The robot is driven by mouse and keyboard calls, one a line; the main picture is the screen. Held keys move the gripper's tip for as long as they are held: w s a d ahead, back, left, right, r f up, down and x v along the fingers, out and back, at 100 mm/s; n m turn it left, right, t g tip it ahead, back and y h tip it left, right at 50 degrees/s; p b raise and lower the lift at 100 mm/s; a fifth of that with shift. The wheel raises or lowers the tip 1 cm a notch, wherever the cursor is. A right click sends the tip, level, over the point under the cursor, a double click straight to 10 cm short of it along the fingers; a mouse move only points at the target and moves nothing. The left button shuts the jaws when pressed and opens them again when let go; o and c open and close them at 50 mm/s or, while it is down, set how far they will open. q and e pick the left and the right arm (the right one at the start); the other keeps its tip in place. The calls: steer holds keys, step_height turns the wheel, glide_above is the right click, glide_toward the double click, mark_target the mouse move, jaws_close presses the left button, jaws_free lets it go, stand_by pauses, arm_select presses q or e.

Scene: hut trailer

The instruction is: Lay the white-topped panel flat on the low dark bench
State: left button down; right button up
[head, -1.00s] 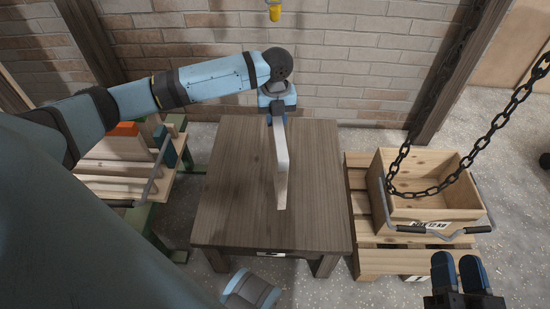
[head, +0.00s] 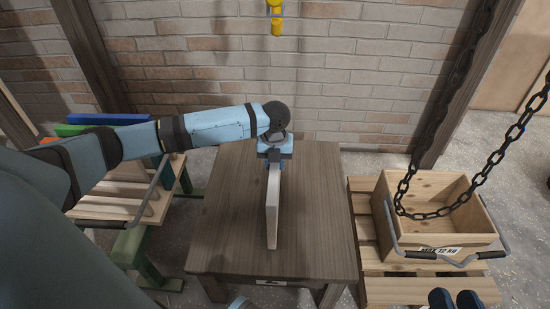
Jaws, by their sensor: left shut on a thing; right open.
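The white-topped panel (head: 272,206) stands on edge over the low dark bench (head: 225,225), its thin edge toward me. Its lower edge is close to the bench top; I cannot tell whether it touches. My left gripper (head: 274,162) is shut on the panel's far upper end, and its fingertips are mostly hidden. My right gripper (head: 455,299) is open and empty at the bottom right edge of the view, with only its dark blue fingertips showing.
A wooden crate (head: 440,243) with a chain and grey handles stands on a pallet (head: 365,228) right of the bench. A slatted rack (head: 105,208) with coloured boards stands to the left. A brick wall (head: 340,75) is behind.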

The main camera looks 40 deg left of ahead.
arm_select(q)
steer(key=shift+f, duration=0.25)
steer(key=c, duration=0.9)
jaws_free()
steer(key=shift+f, duration=0.15)
steer(key=shift+o, duration=0.2)
